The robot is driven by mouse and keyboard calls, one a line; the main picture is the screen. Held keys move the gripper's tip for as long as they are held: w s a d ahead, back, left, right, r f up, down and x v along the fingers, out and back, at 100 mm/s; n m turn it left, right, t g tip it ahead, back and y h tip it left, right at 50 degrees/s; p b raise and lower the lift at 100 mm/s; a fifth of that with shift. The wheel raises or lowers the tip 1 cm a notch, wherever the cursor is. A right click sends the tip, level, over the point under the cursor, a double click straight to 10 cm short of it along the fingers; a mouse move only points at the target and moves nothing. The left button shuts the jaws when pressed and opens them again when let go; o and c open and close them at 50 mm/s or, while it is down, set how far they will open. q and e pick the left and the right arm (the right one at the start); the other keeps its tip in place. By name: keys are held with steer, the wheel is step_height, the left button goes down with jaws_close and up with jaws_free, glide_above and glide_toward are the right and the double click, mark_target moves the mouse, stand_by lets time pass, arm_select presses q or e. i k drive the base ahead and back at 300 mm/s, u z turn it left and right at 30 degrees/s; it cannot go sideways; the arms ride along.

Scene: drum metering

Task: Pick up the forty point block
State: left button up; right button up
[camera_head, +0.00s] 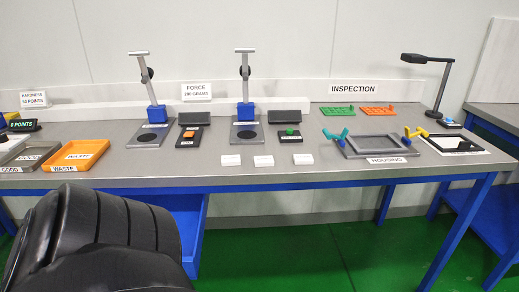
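Three small white blocks lie in a row near the front of the grey table: the left white block (231,160), the middle white block (263,161) and the right white block (303,159). A small orange piece (187,134) sits on a black pad left of centre, and a small green piece (290,131) sits on another black pad. I cannot read a forty point marking on any of these, so I cannot tell which is the forty point block. Neither of my grippers is in view. A dark part of my own arm fills the lower left.
A grey housing tray (378,155) and a desk lamp (429,58) are at the right. An orange waste tray (75,154) and a grey good tray (30,155) are at the left. A "0 POINTS" display (22,125) stands behind them.

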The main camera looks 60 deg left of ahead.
mark_target(226, 161)
steer(key=i, duration=1.75)
steer(key=u, duration=2.4)
